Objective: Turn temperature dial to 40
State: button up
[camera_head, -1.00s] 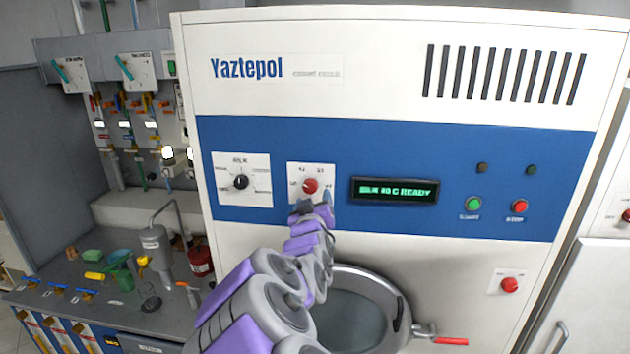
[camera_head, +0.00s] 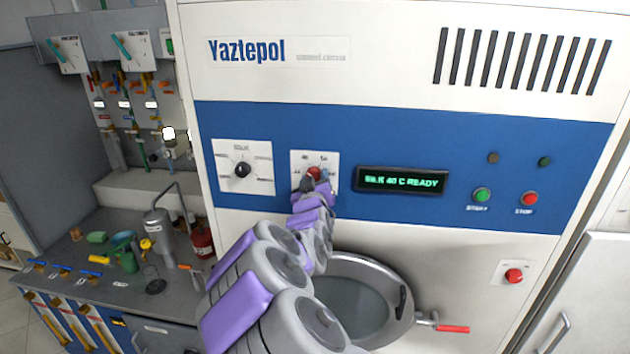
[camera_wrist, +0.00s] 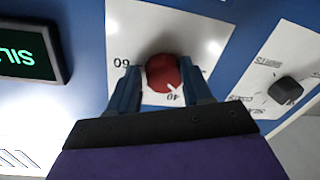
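The red temperature dial (camera_head: 315,173) is on a white plate on the machine's blue band. In the wrist view the dial (camera_wrist: 161,73) lies between the two fingers of my gripper (camera_wrist: 163,80), with a finger close against each side. The fingers seem shut on it; contact is hard to see. The dial's white pointer is at the printed 40. My gripper (camera_head: 317,184) partly covers the dial and lower plate in the head view. The display (camera_head: 402,182) reads "SILK 40 C READY" in green.
The black program dial (camera_head: 242,170) is left of the temperature plate. The green start button (camera_head: 482,195) and red stop button (camera_head: 529,199) are right of the display. The round door (camera_head: 398,330) with a red handle lies below. A cluttered counter (camera_head: 95,262) stands at left.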

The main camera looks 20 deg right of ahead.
jog(key=shift+a, duration=0.2)
jog(key=shift+c, duration=1.4)
jog(key=c, duration=0.3)
jog(key=m+b, duration=0.4)
jog(key=b, duration=0.2)
jog(key=shift+c, duration=0.2)
jog(key=o, duration=0.7)
jog(key=shift+a, duration=0.1)
jog(key=shift+o, duration=1.3)
jog(key=shift+s+a+r, duration=0.1)
jog(key=shift+s, duration=0.05)
jog(key=shift+o, duration=0.4)
jog(key=shift+w+a, duration=0.1)
jog(key=shift+w, duration=0.1)
jog(key=shift+s, duration=0.1)
